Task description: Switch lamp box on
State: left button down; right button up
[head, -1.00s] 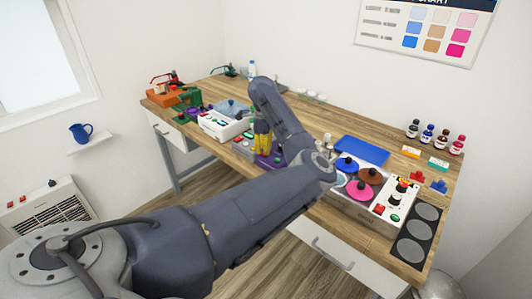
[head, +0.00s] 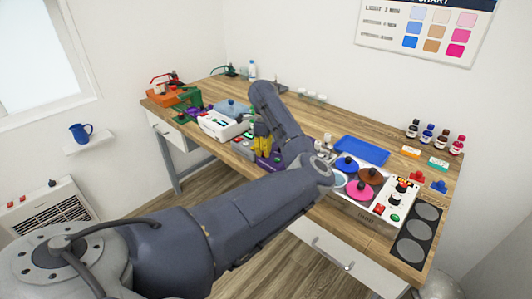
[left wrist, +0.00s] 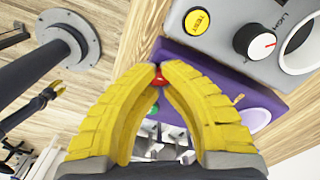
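My left gripper (head: 262,146) points down over the purple box (head: 276,162) near the middle of the table. In the left wrist view, its yellow fingertips (left wrist: 159,66) are drawn together, with no more than a narrow gap. A red button (left wrist: 160,79) shows just beyond the tips, and a green one (left wrist: 153,108) between the fingers. I cannot tell whether the tips touch the red button. Which box is the lamp box is unclear.
A white box with a blue lid (head: 222,123) stands left of the gripper. A blue tray (head: 362,150), colored lidded pots (head: 357,190) and a white control panel (head: 399,200) are to the right. Small bottles (head: 428,134) stand at the back right.

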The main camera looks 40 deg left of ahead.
pick_arm(q)
jog(key=shift+f, duration=0.3)
jog(key=shift+r, duration=3.55)
